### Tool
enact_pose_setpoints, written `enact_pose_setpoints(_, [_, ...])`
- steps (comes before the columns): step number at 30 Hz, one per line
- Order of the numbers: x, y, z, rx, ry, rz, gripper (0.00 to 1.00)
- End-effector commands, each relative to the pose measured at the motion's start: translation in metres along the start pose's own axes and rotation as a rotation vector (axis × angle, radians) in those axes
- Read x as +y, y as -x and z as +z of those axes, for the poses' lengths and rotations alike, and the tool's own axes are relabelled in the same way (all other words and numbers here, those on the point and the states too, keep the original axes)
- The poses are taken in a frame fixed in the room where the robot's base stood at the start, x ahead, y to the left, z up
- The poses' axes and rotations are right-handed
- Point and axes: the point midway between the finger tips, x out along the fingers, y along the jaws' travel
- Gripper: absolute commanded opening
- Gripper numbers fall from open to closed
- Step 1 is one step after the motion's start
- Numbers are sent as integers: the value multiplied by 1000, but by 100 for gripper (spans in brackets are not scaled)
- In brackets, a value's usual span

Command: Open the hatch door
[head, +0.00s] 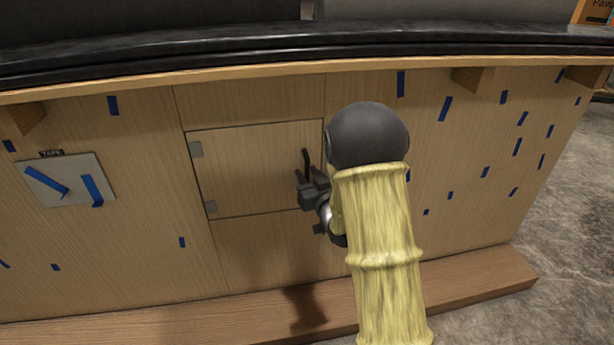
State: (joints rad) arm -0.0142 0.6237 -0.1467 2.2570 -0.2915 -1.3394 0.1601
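The hatch door (247,170) is a square wooden panel in the front of the console, in the head view. It looks closed and flush with the panels around it. My gripper (309,180) is at the right side of the door, right by this dark piece. I cannot tell if they touch. The fingers are small and dark, and part of the gripper is hidden by my arm.
A black countertop (200,50) overhangs the door, with wooden brackets (470,79) below it. A wooden step (470,285) runs along the base. A grey plate with blue tape (65,175) is at the left. Open concrete floor (565,220) lies at the right.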

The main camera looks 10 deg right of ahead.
Motion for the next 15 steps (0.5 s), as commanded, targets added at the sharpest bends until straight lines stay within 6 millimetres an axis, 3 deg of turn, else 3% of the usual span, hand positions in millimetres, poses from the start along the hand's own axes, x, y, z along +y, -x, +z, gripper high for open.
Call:
enact_pose_setpoints(11, [0, -10, 0, -1, 0, 1, 30])
enact_pose_setpoints(12, [0, -10, 0, -1, 0, 1, 28])
enact_pose_setpoints(15, [0, -10, 0, 0, 0, 1, 8])
